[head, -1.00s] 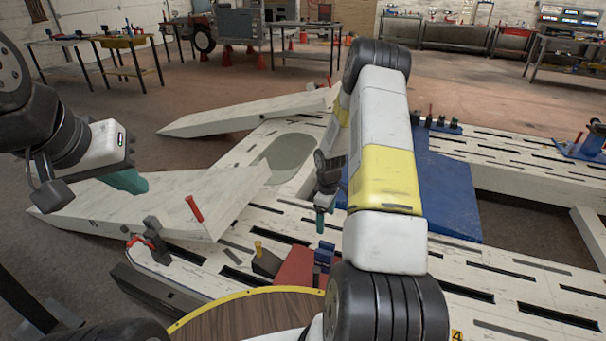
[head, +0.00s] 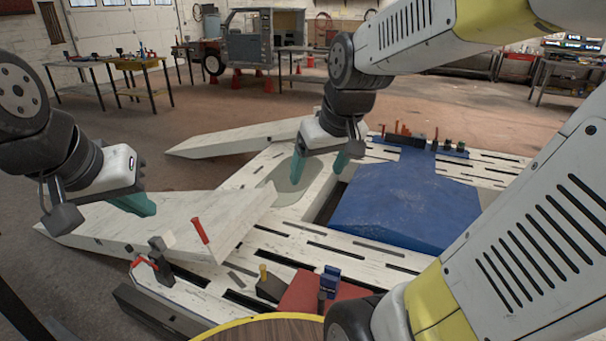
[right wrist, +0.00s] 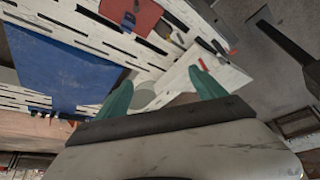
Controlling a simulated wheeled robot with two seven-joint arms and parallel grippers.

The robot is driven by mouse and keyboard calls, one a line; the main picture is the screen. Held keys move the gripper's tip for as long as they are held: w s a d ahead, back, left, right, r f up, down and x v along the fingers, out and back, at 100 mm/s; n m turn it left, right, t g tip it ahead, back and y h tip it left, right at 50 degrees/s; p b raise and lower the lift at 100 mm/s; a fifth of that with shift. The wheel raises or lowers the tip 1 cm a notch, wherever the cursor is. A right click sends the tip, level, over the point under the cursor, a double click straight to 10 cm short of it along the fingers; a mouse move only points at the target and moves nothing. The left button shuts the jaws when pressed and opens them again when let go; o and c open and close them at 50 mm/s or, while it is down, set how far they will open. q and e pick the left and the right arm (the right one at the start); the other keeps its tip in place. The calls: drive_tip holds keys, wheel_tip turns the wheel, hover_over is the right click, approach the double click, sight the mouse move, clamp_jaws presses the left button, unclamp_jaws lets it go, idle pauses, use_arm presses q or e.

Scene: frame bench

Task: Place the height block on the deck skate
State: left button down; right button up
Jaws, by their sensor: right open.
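My right gripper (head: 323,166) is open and empty, its teal fingers apart above the bench near the grey oval plate; its fingers also show in the right wrist view (right wrist: 162,88). My left gripper (head: 135,204) hangs over the white ramp at the left; its fingers overlap, so its opening is unclear. A small blue block (head: 329,280) stands on a red plate (head: 300,293) at the near edge of the bench; the red plate also shows in the right wrist view (right wrist: 135,12). I cannot tell for sure which pieces are the height block and the deck skate.
A dark block with a yellow knob (head: 268,286) stands left of the red plate. A round wooden top with a yellow rim (head: 265,331) is in front. A blue panel (head: 405,208) lies on the slotted white bench. A red-handled clamp (head: 160,262) stands at the left.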

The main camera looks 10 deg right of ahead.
drive_tip(key=s+a+r+m+t+y, duration=0.1)
drive_tip(key=s+a+r, duration=0.1)
drive_tip(key=s, duration=0.6)
drive_tip(key=shift+a+m, duration=0.3)
drive_tip(key=shift+a, duration=0.1)
drive_tip(key=shift+r, duration=0.1)
idle(0.4)
